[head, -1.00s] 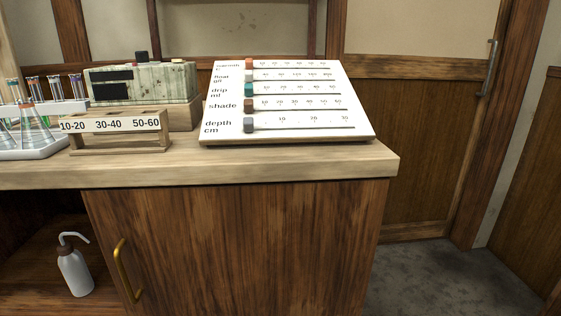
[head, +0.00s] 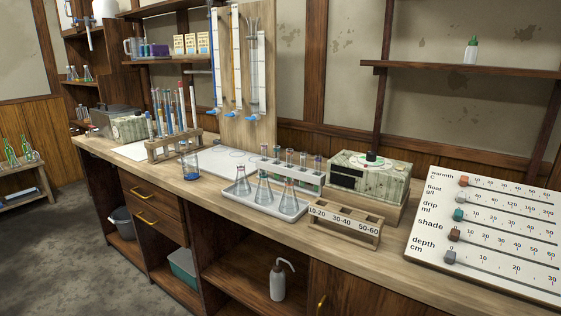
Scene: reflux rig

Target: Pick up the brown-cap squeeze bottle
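The brown-cap squeeze bottle (head: 278,283) is white with a brown cap and a bent pale spout. It stands upright on the shelf inside the open compartment below the bench, at the lower middle of the head view. Neither of my grippers is in the head view.
The wooden bench top (head: 235,211) above holds a tray of flasks (head: 265,208), a labelled rack (head: 344,227) and a slider board (head: 487,237). A cabinet door with a brass handle (head: 321,305) is right of the bottle. A teal bin (head: 183,267) sits in the compartment to its left.

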